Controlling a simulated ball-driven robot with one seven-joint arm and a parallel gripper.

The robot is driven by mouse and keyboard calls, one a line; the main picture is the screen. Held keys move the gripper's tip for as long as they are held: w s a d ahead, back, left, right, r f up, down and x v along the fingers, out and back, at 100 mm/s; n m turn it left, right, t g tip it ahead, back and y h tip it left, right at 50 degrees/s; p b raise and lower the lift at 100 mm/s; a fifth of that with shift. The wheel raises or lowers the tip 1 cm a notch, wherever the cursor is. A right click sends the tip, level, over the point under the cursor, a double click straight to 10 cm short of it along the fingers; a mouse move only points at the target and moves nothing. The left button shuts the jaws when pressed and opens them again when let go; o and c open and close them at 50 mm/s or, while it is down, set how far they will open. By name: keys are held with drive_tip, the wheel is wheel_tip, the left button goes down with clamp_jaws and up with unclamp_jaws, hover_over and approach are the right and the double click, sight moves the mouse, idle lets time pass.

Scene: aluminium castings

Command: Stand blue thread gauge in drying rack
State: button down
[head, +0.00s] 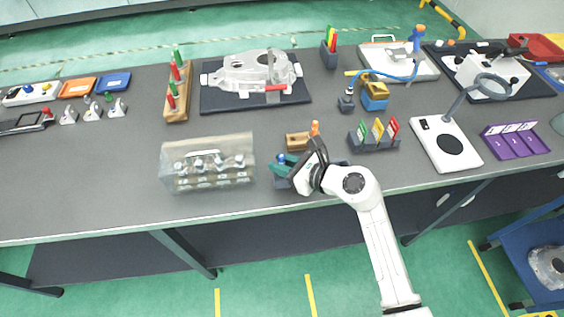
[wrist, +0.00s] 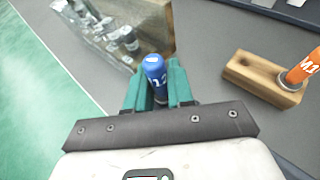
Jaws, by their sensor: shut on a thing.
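The blue thread gauge (wrist: 155,72) stands between the green fingers of my gripper (wrist: 154,92) in the wrist view, its printed blue handle pointing away from the palm. My gripper (head: 289,166) is shut on it near the bench's front edge in the head view, where the gauge's blue top (head: 281,158) shows. The gauge's lower end is hidden by the fingers. I cannot tell for sure which piece is the drying rack; a wooden stand (head: 177,105) holds red and green gauges upright at the left.
A wooden block (wrist: 252,78) with an orange gauge (wrist: 302,67) stands right of my gripper. A clear box (head: 208,162) of metal parts stands close on the left. A dark rack (head: 374,145) with coloured cards is to the right. The bench's left front is clear.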

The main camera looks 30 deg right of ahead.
drive_tip(key=shift+f+b, duration=0.4)
drive_tip(key=shift+f, duration=0.3)
drive_tip(key=c, duration=0.9)
unclamp_jaws()
drive_tip(key=v, duration=1)
drive_tip(key=shift+s+d+r+b, duration=0.15)
drive_tip(key=shift+s+d+b, duration=0.05)
drive_tip(key=shift+s+b, duration=0.15)
